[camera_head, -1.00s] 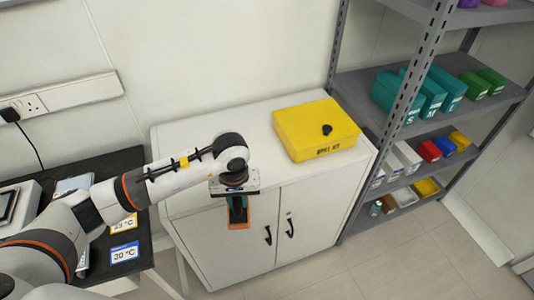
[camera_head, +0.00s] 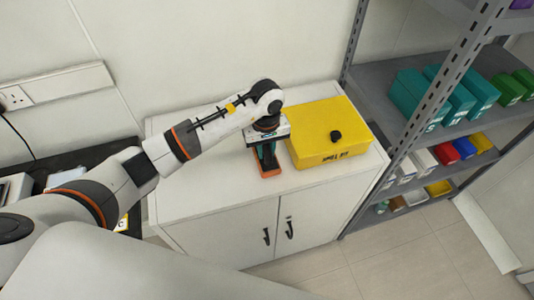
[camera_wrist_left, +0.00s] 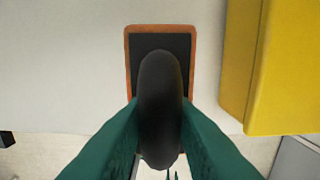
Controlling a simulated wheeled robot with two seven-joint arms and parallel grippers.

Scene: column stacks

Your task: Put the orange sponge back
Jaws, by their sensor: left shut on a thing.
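The orange sponge (camera_head: 271,171) has an orange rim and a dark top with a black handle. It also shows in the left wrist view (camera_wrist_left: 143,42), where the handle covers its middle. My left gripper (camera_head: 267,157) points down and its green fingers are shut on the handle. The left wrist view shows the fingertips (camera_wrist_left: 160,120) on either side of it. The sponge is over the white cabinet top, just left of the yellow box. I cannot tell whether it touches the top. My right gripper is not in view.
The yellow box (camera_head: 330,148) with a black knob stands on the white cabinet (camera_head: 210,200), close right of the sponge. Grey shelving (camera_head: 437,134) with teal, green, red, blue and yellow boxes stands at the right. The cabinet top's front left is clear.

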